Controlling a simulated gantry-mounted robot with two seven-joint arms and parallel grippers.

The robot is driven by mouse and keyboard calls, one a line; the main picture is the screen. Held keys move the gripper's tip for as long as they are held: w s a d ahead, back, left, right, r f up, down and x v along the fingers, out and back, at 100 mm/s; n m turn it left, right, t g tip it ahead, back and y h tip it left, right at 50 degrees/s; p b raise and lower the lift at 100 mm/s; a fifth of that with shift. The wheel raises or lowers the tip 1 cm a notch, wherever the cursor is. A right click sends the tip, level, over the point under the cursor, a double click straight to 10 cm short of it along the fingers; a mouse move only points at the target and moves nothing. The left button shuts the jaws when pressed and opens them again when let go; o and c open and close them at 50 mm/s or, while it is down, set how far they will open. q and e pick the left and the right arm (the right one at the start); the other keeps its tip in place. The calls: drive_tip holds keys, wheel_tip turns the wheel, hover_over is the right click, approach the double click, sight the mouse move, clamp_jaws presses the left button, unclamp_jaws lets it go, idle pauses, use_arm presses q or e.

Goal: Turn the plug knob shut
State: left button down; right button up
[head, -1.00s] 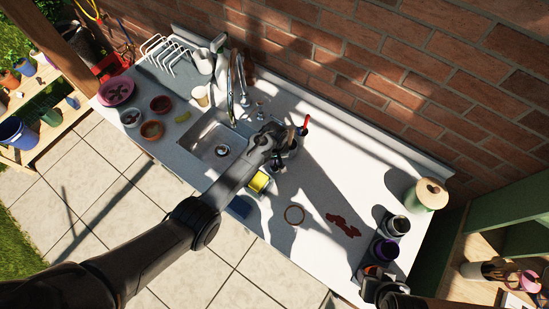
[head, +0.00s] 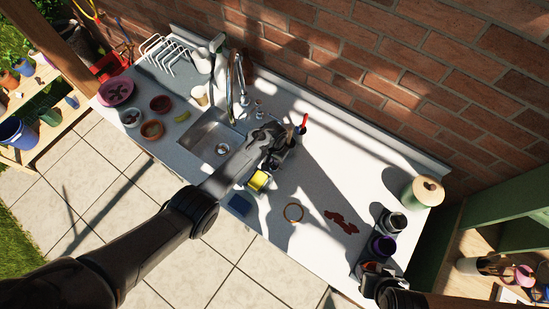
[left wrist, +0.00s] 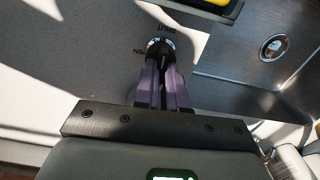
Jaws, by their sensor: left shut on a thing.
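The plug knob (left wrist: 160,47) is a small dark, round knob with white marks, set in the pale counter. The words SHUT and OPEN are printed beside it in the left wrist view; I cannot tell exactly where it points. The purple fingers of my left gripper (left wrist: 162,72) are shut on it from above. In the head view my left gripper (head: 274,148) is over the counter just right of the sink (head: 208,139) and hides the knob. The sink's round drain (left wrist: 276,46) shows in the left wrist view. My right gripper is at the head view's bottom right, its fingers unclear.
The tap (head: 240,80) stands behind the sink.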

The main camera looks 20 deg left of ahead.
idle(0.4)
use_arm(q)
drive_tip(key=c, duration=1.2)
unclamp_jaws()
drive_tip(key=shift+r, duration=0.1)
drive_tip(key=shift+r+p, duration=0.3)
drive_tip(key=shift+r, duration=0.35)
wheel_tip(320, 180, up, 9)
drive_tip(key=p, duration=0.1)
drive_tip(key=shift+r, duration=0.2)
